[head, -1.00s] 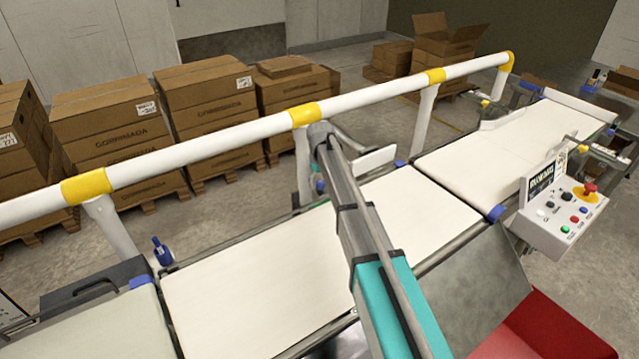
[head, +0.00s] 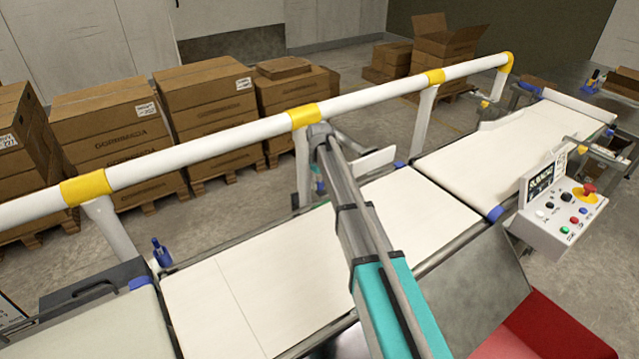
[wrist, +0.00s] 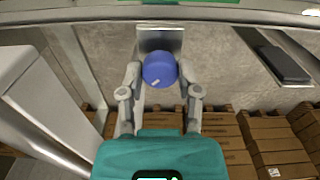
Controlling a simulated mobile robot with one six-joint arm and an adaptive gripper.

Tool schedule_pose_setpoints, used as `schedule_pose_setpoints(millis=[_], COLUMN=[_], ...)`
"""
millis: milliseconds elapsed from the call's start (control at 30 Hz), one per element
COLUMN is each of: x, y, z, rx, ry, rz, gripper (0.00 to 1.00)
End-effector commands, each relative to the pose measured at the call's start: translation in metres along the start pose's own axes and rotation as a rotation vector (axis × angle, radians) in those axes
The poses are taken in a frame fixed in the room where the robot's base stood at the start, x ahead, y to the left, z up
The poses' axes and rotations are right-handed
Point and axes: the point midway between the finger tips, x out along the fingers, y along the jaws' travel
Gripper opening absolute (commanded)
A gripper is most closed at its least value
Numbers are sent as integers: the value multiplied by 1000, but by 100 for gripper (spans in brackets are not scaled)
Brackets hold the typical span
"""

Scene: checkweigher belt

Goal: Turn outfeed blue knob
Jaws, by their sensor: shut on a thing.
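The blue knob (wrist: 158,68) shows in the wrist view, on a grey metal bracket (wrist: 161,38) under the rail. A short pale mark lies near its lower edge. My gripper (wrist: 160,74) has one finger on each side of the knob and is shut on it. In the head view my arm reaches across the belt toward the white guard rail. It hides the gripper there, and I cannot make out the held knob for sure.
White belts (head: 405,215) run from lower left to upper right. A white rail (head: 225,125) with yellow bands stands behind them. A control box (head: 560,215) with buttons is at right, a red bin (head: 550,335) below. Stacked cartons (head: 205,105) stand behind the rail.

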Motion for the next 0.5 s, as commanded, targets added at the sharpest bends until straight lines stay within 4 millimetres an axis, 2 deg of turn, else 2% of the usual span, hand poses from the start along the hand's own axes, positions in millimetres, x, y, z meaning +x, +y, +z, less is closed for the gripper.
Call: schedule_pose_setpoints(millis=[500], x=[0], y=[-2], z=[0], rx=[-369], ry=[2], rz=[-4], gripper=[0])
